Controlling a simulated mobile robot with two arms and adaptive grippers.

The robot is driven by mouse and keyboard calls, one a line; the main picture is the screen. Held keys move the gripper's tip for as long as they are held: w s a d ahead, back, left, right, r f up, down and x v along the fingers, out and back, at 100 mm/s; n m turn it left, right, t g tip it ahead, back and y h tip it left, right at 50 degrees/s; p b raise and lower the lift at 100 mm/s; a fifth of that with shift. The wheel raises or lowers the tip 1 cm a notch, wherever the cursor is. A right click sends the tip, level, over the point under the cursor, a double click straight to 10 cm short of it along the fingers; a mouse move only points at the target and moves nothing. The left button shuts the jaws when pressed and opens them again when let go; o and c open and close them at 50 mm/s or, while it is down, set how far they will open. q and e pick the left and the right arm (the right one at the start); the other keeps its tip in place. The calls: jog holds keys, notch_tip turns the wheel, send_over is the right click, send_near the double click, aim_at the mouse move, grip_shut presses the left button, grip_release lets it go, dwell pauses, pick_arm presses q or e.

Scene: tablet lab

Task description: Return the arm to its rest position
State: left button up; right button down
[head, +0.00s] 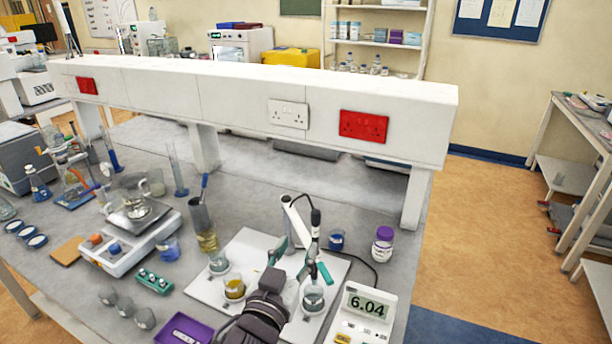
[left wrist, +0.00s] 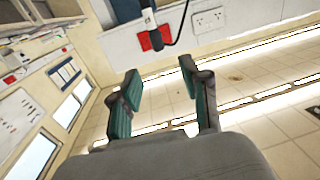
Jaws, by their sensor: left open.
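My left gripper (head: 300,263) is in the head view, its dark arm coming in from the bottom. Its two teal-padded fingers are spread with nothing between them, above the white board (head: 222,292) and in front of the probe stand (head: 292,215). In the left wrist view the open fingers (left wrist: 160,80) also show, empty, with the black probe (left wrist: 152,20) beyond them at the top. My right gripper is in neither view.
A meter reading 6.04 (head: 364,310) stands right of the arm. A white socket shelf (head: 235,95) spans the bench behind.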

pick_arm(q)
jog(key=s+a+f+n+g+y, duration=0.1)
jog(key=s+a+f+g+y, duration=0.15)
jog(key=s+a+f, duration=0.4)
jog(key=s+a+f+n+g+y, duration=0.1)
jog(key=s+a+f+g, duration=0.25)
jog(key=f, duration=0.55)
jog(key=s+a+f+g+y, duration=0.1)
jog(key=s+a+f+g, duration=0.25)
jog(key=s, duration=0.45)
jog(key=s+a+f+g, duration=0.3)
jog(key=s+f+g, duration=0.15)
jog(key=s, duration=0.25)
notch_tip(320, 180, down, 30)
jog(key=s+r+m+g+b, duration=0.1)
jog(key=s+b, duration=0.1)
jog(key=b, duration=0.3)
jog(key=s+a+f+b, duration=0.1)
jog(key=s+f+b, duration=0.1)
jog(key=s+f, duration=0.6)
jog(key=s+a+f+g+b, duration=0.1)
jog(key=s+a+f+b, duration=0.1)
jog(key=s+f, duration=0.7)
notch_tip(320, 180, down, 6)
jog(key=shift+a+f, duration=0.15)
jog(key=shift+a, duration=0.1)
